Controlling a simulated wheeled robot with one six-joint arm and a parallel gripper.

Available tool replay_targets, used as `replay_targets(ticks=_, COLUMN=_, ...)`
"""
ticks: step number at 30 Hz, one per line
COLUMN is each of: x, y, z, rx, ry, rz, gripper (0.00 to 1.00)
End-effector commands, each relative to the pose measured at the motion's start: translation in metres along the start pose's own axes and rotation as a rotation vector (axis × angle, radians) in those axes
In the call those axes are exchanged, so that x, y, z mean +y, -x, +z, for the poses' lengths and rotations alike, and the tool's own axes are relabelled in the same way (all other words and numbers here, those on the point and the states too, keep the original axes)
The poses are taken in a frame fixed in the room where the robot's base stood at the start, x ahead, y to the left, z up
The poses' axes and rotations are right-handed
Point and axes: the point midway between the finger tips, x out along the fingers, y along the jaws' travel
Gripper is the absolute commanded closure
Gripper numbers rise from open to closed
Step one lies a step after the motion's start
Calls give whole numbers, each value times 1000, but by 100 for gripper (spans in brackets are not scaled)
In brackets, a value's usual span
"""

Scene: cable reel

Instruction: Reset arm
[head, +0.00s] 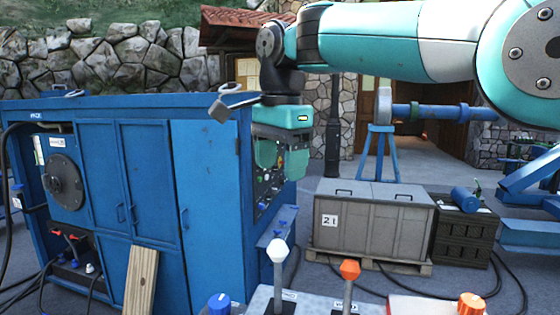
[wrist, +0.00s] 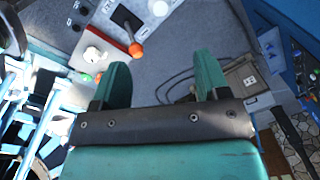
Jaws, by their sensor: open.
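My teal arm reaches in from the upper right of the head view and bends down at a dark wrist joint. My gripper (head: 280,165) hangs below it, pointing down, in front of the right side of the blue cabinet (head: 205,185). In the wrist view my gripper (wrist: 162,82) has its two teal fingers wide apart, with nothing between them but grey ground beyond. In the head view the fingertips overlap the cabinet's control panel (head: 268,190); I cannot tell the gap between them.
A console with a white-knobbed lever (head: 277,252) and an orange-knobbed lever (head: 349,270) stands in front. A grey crate (head: 370,225) sits on a pallet to the right, beside a dark crate (head: 463,238). A wooden plank (head: 141,280) leans on the cabinet. Black cables (head: 510,275) lie on the ground.

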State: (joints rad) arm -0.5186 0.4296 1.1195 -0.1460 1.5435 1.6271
Motion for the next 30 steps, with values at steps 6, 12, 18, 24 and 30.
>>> replay_targets(ticks=6, x=14, y=-20, z=-4, rx=-7, ry=97, rz=-6, gripper=31)
replay_targets(ticks=12, x=80, y=-96, z=-10, rx=-46, ry=521, rz=-50, gripper=31)
replay_targets(ticks=18, x=171, y=-188, z=6, rx=-95, ry=1015, rz=-155, gripper=31)
replay_targets(ticks=24, x=250, y=-264, z=36, rx=-112, ry=1383, rz=-286, gripper=31)
replay_targets(ticks=30, x=285, y=-294, z=54, rx=-106, ry=1542, rz=-357, gripper=31)
